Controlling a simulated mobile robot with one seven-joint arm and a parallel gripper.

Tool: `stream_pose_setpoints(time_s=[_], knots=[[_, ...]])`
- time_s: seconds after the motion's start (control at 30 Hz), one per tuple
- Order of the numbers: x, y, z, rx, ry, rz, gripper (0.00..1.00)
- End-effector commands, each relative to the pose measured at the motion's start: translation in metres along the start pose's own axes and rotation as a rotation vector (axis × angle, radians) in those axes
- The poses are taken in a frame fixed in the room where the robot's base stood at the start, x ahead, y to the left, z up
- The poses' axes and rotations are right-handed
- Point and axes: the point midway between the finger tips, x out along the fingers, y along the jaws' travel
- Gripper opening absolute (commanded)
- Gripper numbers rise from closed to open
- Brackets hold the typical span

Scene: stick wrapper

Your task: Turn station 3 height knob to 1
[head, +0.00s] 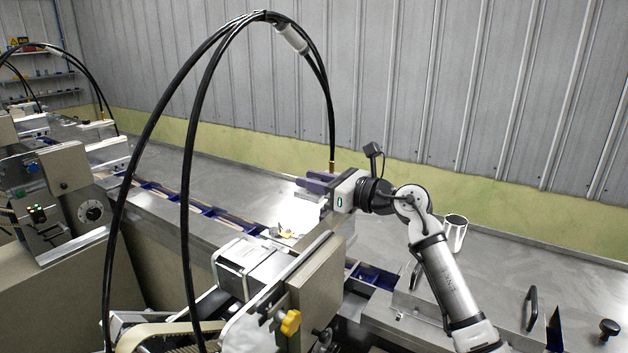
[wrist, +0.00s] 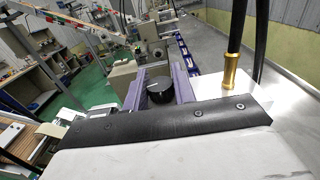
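A round black knob (wrist: 160,90) with a white pointer line shows in the wrist view, between the two purple fingers of my gripper (wrist: 160,82). The fingers are apart, one on each side of it. I cannot tell whether they touch it or how far beyond it their tips reach. In the head view my gripper (head: 315,183) is above the metal conveyor bed, pointing left. The black knob is hidden there. No station number or scale reading is legible in either view.
Tall black cables (head: 185,180) arch beside my gripper, with a brass fitting (wrist: 230,72) to its right. A machine housing with a yellow knob (head: 291,322) stands in front. A metal cup (head: 455,232) stands right of my arm. Another machine with a dial (head: 92,213) is at left.

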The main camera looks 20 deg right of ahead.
Motion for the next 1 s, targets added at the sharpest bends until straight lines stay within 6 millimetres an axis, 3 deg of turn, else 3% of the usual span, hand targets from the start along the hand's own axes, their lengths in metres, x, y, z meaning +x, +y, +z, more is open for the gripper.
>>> stream_pose_setpoints(time_s=[0.03,0.17,0.7,1.0], knots=[[-0.0001,-0.0001,0.0001,0.000,0.000,0.000,0.19],[-0.0002,-0.0002,0.0002,0.000,0.000,-0.001,0.04],[-0.0006,-0.0006,-0.0005,-0.005,0.002,-0.241,0.04],[-0.0004,-0.0005,0.0019,-0.001,-0.005,-0.264,0.04]])
